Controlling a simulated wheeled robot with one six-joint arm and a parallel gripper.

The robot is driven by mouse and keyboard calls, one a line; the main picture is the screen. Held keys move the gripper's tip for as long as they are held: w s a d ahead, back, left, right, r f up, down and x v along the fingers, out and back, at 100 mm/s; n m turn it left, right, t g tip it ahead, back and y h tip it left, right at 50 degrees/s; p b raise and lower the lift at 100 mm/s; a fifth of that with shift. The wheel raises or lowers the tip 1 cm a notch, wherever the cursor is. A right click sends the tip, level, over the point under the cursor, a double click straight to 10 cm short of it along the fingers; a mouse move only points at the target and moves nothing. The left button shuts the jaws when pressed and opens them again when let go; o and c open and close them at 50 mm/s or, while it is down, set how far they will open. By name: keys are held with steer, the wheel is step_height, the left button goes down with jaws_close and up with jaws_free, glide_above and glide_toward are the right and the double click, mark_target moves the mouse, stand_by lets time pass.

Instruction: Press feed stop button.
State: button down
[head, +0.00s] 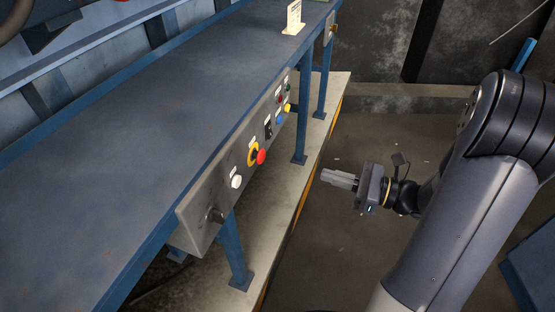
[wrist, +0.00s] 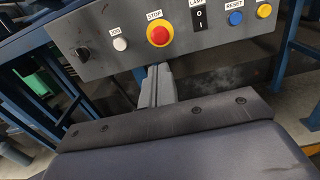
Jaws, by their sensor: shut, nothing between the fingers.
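A grey control panel (head: 225,190) is mounted along the side of the blue-framed bench. A red mushroom button (head: 261,156) on a yellow ring sits on it; in the wrist view this button (wrist: 159,34) is labelled STOP. Farther along the panel are a small dark red button (head: 280,99) and a green button (head: 287,87); their labels are too small to read, and I cannot tell which is the feed stop. My gripper (head: 323,175) is shut and empty, right of the panel and apart from it. Its fingers (wrist: 159,70) show below the STOP button in the wrist view.
The panel also has a black knob (wrist: 82,53), a white JOG button (wrist: 120,44), a black LAMP switch (wrist: 199,20), a blue RESET button (wrist: 235,18) and a yellow button (wrist: 264,11). Blue legs (head: 303,120) stand on a pale plinth. Open floor surrounds my gripper.

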mark_target(263, 158)
steer(key=b+x, duration=0.1)
steer(key=x, duration=1.2)
steer(key=shift+s, duration=0.1)
steer(key=shift+w+a, duration=0.3)
steer(key=shift+a, duration=0.2)
